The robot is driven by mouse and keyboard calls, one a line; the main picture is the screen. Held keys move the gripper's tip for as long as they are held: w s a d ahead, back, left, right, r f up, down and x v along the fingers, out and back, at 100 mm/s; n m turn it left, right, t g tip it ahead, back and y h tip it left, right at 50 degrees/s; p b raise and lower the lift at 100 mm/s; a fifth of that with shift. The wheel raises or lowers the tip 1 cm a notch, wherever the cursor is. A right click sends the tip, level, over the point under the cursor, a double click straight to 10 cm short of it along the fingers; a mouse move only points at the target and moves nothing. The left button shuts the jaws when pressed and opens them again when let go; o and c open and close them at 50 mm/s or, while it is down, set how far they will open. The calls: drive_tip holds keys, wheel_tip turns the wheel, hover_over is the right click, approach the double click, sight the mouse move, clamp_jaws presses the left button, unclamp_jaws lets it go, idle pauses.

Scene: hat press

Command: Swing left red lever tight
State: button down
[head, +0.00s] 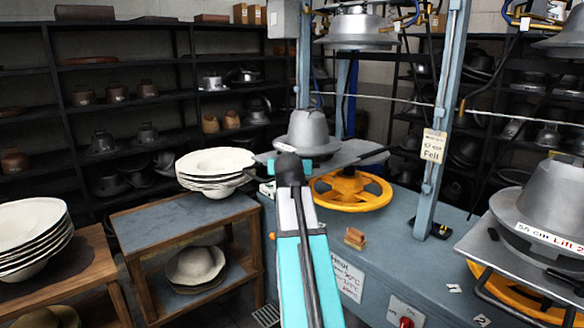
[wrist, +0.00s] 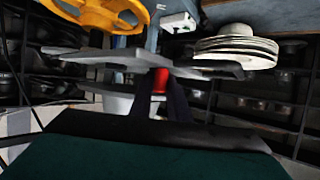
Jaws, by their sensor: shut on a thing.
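The left red lever (wrist: 159,80) shows in the wrist view as a short red piece between the dark fingers of my gripper (wrist: 160,92). My gripper is shut on it. In the head view my arm points away from me to the left press, and its dark wrist hides the lever and the fingertips. The left press has a grey metal hat mold (head: 307,130) on a flat grey plate (head: 345,153), above a yellow handwheel (head: 351,191).
A stack of cream hat blanks (head: 215,162) stands on a wooden side table (head: 180,222) left of the press. A second press with a grey mold (head: 555,195) is at the right. A small brown block (head: 355,238) lies on the blue-grey bench (head: 395,262).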

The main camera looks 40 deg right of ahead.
drive_tip(key=shift+w+a+m+g+h, duration=0.15)
drive_tip(key=shift+w+m+g+h, duration=0.1)
drive_tip(key=shift+m+g+h, duration=0.4)
drive_tip(key=c, duration=1.7)
unclamp_jaws()
drive_tip(key=shift+o, duration=0.2)
drive_tip(key=shift+a, duration=0.1)
drive_tip(key=b+v, duration=0.1)
drive_tip(key=v, duration=1.2)
drive_tip(key=shift+s+r+b, duration=0.25)
drive_tip(key=shift+s+b, duration=0.05)
drive_tip(key=shift+b, duration=0.05)
drive_tip(key=shift+a, duration=0.15)
